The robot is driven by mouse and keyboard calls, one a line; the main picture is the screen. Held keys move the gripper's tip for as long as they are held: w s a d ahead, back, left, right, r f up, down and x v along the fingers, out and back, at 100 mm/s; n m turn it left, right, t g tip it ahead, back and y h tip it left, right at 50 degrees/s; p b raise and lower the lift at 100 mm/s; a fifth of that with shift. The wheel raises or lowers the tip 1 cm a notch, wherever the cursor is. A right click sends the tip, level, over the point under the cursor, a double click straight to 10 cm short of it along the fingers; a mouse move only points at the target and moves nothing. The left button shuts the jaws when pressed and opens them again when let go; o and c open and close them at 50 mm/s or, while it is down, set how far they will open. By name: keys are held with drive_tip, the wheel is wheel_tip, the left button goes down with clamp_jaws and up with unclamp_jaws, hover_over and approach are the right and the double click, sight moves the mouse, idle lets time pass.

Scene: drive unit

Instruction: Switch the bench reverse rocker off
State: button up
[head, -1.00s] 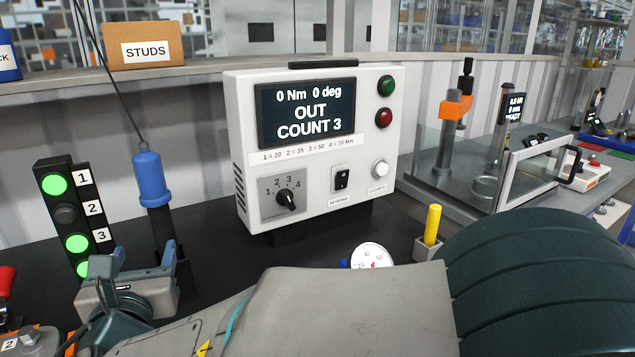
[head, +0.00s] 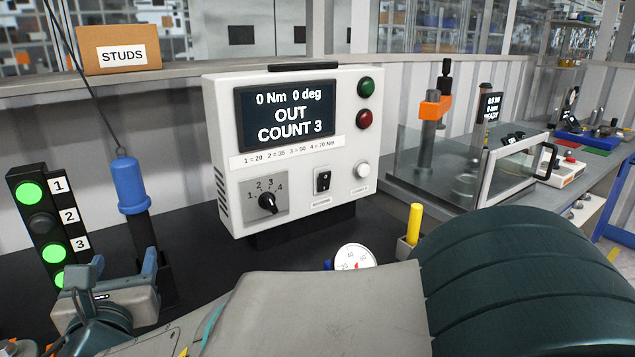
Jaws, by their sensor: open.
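The reverse rocker (head: 322,181) is a small black switch low on the front of a white controller box (head: 220,130), above a small label too blurred to read surely. It sits between the rotary selector (head: 267,203) and a white round button (head: 362,170). A pale mark shows on it; I cannot tell which way it is tipped. The box's display (head: 288,114) reads 0 Nm, 0 deg, OUT, COUNT 3. My gripper (head: 122,264) is at lower left, open, well left of and apart from the rocker. Nothing hides the rocker.
A blue-topped tool (head: 131,185) stands behind my gripper, beside a lamp stack (head: 40,222) with green lights. A yellow-handled piece (head: 414,224) and a round dial (head: 353,256) stand in front of the box. My arm covers the lower right. Dark bench between gripper and box is clear.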

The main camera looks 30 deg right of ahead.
clamp_jaws()
idle(1.7)
